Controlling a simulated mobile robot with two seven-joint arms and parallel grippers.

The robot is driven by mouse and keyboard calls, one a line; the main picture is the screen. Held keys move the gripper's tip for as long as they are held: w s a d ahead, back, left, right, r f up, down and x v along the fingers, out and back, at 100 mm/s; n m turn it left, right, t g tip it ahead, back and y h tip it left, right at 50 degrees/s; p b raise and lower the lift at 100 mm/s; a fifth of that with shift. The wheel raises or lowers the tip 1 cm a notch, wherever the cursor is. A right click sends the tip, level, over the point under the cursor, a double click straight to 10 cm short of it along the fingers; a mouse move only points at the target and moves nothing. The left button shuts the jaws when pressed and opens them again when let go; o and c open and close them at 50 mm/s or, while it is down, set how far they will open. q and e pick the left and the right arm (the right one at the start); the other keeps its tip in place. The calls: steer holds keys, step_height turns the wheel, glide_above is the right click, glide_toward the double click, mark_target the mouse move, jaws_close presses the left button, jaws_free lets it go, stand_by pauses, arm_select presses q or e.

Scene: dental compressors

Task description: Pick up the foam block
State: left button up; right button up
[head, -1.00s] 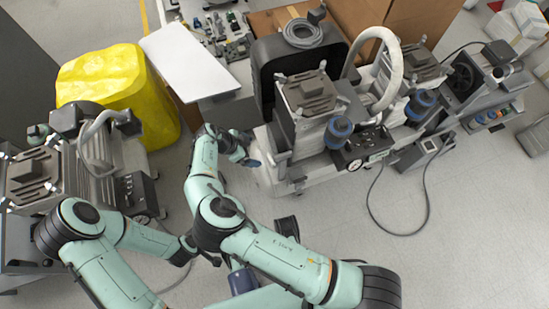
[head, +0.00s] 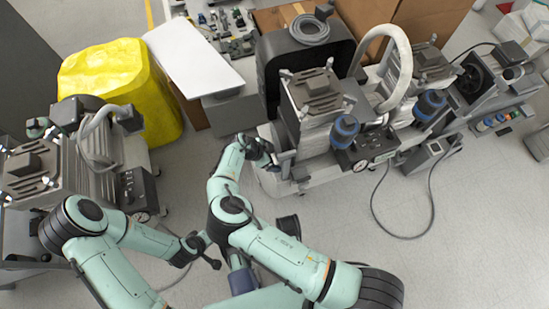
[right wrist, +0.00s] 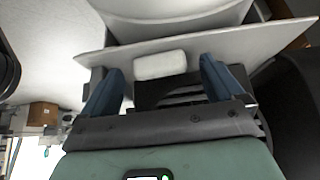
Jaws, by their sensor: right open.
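A small white block with rounded edges, which looks like the foam block (right wrist: 160,66), shows in the right wrist view on a light grey ledge (right wrist: 225,52). My right gripper (right wrist: 160,88) is open, with one blue finger on each side of the block in the picture. Nothing is between the fingers that I can see as held. In the head view my right gripper (head: 268,158) is at the left end of the middle compressor (head: 315,110); the block cannot be made out there.
Another compressor (head: 100,160) stands at the left, in front of a yellow bin (head: 115,85). A white-topped table (head: 192,58) and cardboard boxes (head: 425,25) are behind. A black cable (head: 400,236) loops on the floor. The floor at the lower right is clear.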

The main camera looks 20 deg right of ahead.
steer(key=c, duration=1.1)
steer(key=shift+c, duration=0.2)
